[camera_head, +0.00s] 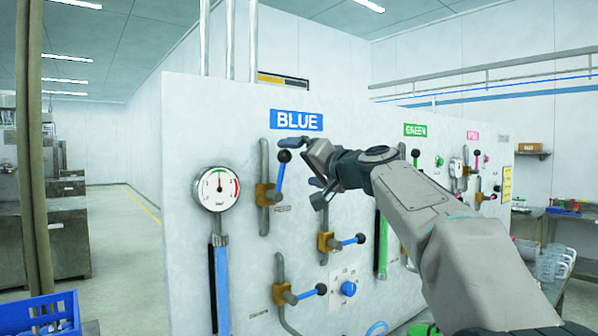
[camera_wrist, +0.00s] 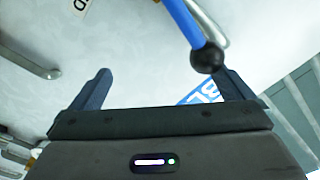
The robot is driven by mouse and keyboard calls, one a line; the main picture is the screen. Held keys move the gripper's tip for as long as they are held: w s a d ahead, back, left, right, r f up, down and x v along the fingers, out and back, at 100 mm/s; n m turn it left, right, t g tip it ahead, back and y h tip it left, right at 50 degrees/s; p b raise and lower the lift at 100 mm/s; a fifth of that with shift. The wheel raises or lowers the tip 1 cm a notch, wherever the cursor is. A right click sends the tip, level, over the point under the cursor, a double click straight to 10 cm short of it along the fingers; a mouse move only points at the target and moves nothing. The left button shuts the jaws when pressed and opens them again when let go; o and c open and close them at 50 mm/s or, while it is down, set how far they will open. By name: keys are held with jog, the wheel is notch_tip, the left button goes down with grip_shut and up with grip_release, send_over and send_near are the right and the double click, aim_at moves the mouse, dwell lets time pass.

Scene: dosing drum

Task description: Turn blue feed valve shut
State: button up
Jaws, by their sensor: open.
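The blue feed valve has a brass body (camera_head: 267,194) on a short vertical grey pipe, beside a small label that seems to read FEED. Its blue lever (camera_head: 279,178) points up, leaning slightly right, roughly along the pipe, and ends in a black ball. My gripper (camera_head: 302,163) is open, just right of the ball, with its fingers toward the panel. In the wrist view, the black ball (camera_wrist: 207,59) is close to the right fingertip of my gripper (camera_wrist: 166,78), and the blue lever (camera_wrist: 182,20) runs up from it. Contact cannot be told.
The white panel (camera_head: 180,130) carries a BLUE sign (camera_head: 297,120) and a round gauge (camera_head: 216,188) at left. Two other blue-levered valves (camera_head: 328,241) (camera_head: 285,294) and a blue knob (camera_head: 349,288) sit below. The GREEN section (camera_head: 416,130) lies beyond my arm.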

jog(key=f, duration=0.2)
jog(key=w+f+b, duration=0.1)
jog(key=shift+d+f+g, duration=0.2)
jog(key=shift+f+g, duration=0.1)
jog(key=shift+f, duration=0.05)
jog(key=shift+w+a+f+b, duration=0.2)
jog(key=shift+f+b, duration=0.05)
jog(key=shift+b, duration=0.2)
jog(key=shift+w+d+f+b, duration=0.2)
jog(key=shift+d+f+b, duration=0.75)
jog(key=shift+b, duration=0.25)
jog(key=shift+d+f+b, duration=0.1)
jog(key=shift+f+b, duration=1)
jog(key=shift+b, duration=0.15)
